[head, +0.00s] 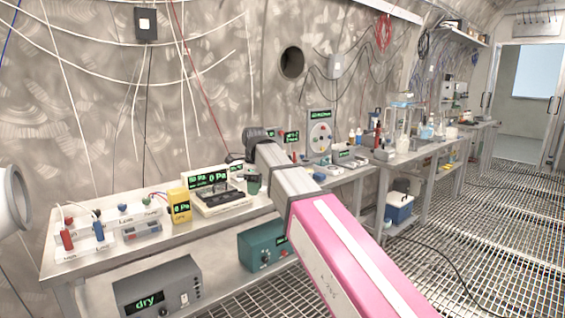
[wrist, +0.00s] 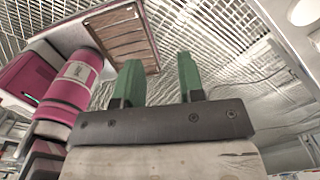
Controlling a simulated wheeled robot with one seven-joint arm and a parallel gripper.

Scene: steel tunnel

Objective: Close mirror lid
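I cannot make out for certain which thing is the mirror lid or how far it stands open. In the head view, my pink and grey arm reaches over the metal bench (head: 165,215), and its far end hides part of the bench top. My gripper (wrist: 159,82) shows in the wrist view with two green fingers apart and nothing between them. In the head view, a green part of my gripper (head: 253,184) shows beside the black instrument with green displays (head: 214,190). I cannot tell whether they touch.
A yellow meter (head: 179,206) and red and blue bottles stand on the bench's left. A grey box reading "dry" (head: 157,288) and a teal box (head: 262,250) are below. A dark round hole (head: 292,62) is in the wall. The grated floor (head: 480,220) at right is mostly clear.

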